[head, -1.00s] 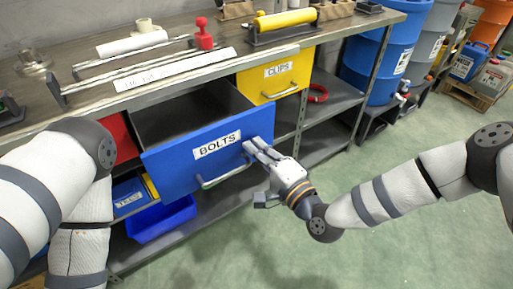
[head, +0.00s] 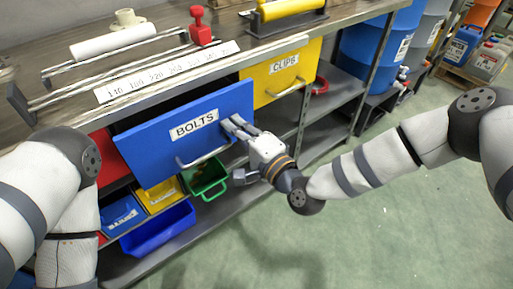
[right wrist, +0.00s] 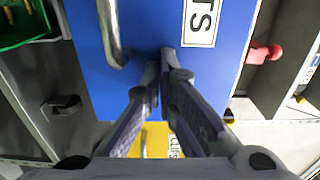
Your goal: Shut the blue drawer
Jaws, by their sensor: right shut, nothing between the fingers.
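The blue drawer (head: 150,148), labelled BOLTS, has a silver bar handle (head: 203,157) on its front. Its inside is hidden in the head view. Its front appears to stand a little proud of the bench edge. My right gripper (head: 230,124) is shut and empty, with its fingertips at the front's right part, right of the handle. In the right wrist view the shut fingertips (right wrist: 166,58) are at or close against the blue front (right wrist: 150,22), beside the handle (right wrist: 112,35). Exact contact cannot be told. My left arm shows at the left, but its gripper is out of view.
A yellow CLIPS drawer (head: 268,90) is just right of the blue one. Blue (head: 158,230), yellow (head: 160,196) and green (head: 206,177) bins sit below. A red stamp (head: 201,28) stands on the workbench (head: 60,62). The floor in front is clear.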

